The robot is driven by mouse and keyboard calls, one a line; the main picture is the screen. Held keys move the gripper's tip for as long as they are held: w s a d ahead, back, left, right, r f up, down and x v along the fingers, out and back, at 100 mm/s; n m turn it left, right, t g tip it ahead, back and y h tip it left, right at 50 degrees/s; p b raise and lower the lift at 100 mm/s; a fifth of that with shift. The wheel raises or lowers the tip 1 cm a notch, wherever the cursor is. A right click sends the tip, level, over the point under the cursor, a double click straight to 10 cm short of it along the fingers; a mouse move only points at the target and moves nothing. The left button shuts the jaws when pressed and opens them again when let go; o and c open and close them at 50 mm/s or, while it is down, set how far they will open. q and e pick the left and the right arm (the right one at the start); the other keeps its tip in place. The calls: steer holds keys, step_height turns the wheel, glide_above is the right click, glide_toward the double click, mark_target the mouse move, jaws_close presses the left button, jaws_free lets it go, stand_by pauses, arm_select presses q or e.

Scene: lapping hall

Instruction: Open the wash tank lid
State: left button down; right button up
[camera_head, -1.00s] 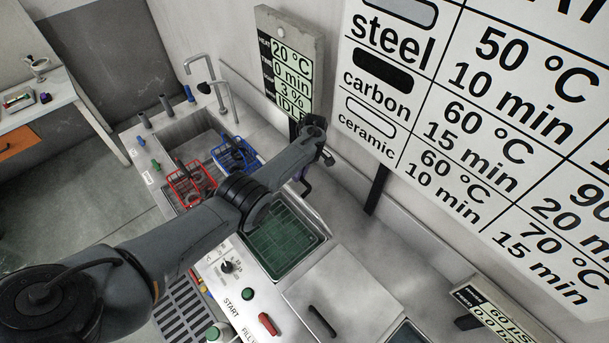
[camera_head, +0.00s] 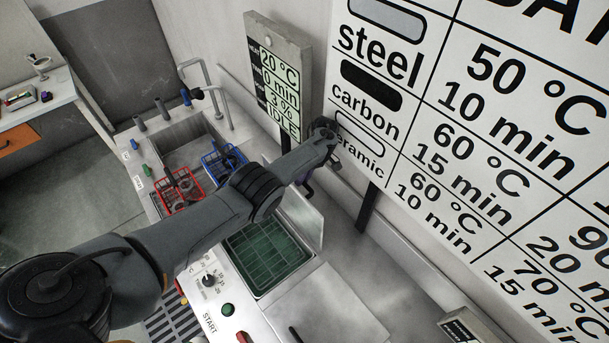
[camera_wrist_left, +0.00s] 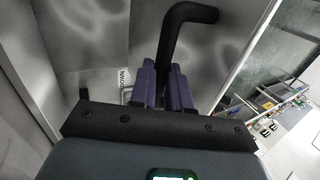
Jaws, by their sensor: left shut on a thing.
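The wash tank (camera_head: 262,285) stands open, with green liquid over a mesh showing inside. Its steel lid (camera_head: 303,216) stands steeply raised at the tank's far edge, partly hidden by my left arm. My left gripper (camera_head: 308,187) is beyond the tank by the lid's upper part, mostly hidden behind my wrist. In the left wrist view, the purple fingers of this gripper (camera_wrist_left: 163,88) are shut on a bent black handle (camera_wrist_left: 172,45). My right gripper is in neither view.
A closed steel cover (camera_head: 330,305) lies right of the tank. A sink with a red basket (camera_head: 180,192) and a blue basket (camera_head: 222,160) is to the left. A display panel (camera_head: 278,80) and large wall chart (camera_head: 450,120) stand behind. A control knob (camera_head: 209,280) is in front.

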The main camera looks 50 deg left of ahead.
arm_select(q)
steer(key=shift+s+f, duration=0.1)
steer(key=shift+f, duration=0.2)
steer(key=c, duration=1.1)
jaws_free()
steer(key=shift+d, duration=0.25)
steer(key=shift+a+r, duration=0.1)
steer(key=shift+r, duration=0.05)
steer(key=shift+r, duration=0.1)
